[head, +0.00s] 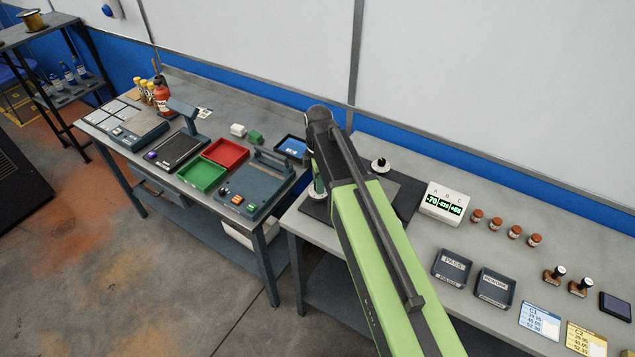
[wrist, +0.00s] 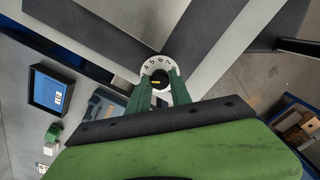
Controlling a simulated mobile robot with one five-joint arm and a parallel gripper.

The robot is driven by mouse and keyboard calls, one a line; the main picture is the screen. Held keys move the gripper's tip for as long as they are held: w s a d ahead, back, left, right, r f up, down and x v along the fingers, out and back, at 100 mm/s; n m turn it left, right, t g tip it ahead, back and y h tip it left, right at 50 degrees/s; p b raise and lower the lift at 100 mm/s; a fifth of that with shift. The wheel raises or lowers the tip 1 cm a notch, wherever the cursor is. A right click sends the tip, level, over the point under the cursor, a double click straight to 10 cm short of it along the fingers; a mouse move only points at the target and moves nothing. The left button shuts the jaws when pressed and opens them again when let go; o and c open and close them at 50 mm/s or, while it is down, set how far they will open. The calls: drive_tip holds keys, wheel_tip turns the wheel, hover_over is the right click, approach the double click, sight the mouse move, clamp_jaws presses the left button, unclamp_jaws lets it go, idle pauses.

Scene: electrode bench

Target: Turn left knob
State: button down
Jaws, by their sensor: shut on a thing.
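The left knob (wrist: 157,78) is black with a yellow mark and sits at the middle of a white numbered dial (wrist: 151,65) in the wrist view. My gripper (wrist: 159,88) has its green fingers on either side of the knob and is shut on it. In the head view my gripper (head: 318,187) is just left of my green arm, over the dark plate on the right bench; the left knob is mostly hidden there. A second knob (head: 380,163), dark on a pale round base, stands to the right of my arm, apart from the gripper.
A white display box (head: 442,203) with green readings A, B, C stands right of the arm. Several brown jars (head: 496,224), a PASS tray (head: 453,267) and a REWORK tray (head: 494,288) lie beyond it.

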drive_tip(key=shift+w+a, duration=0.1)
drive_tip(key=shift+m, duration=3)
drive_tip(key=c, duration=1.2)
unclamp_jaws()
drive_tip(key=shift+o, duration=0.2)
drive_tip(key=shift+r, duration=0.1)
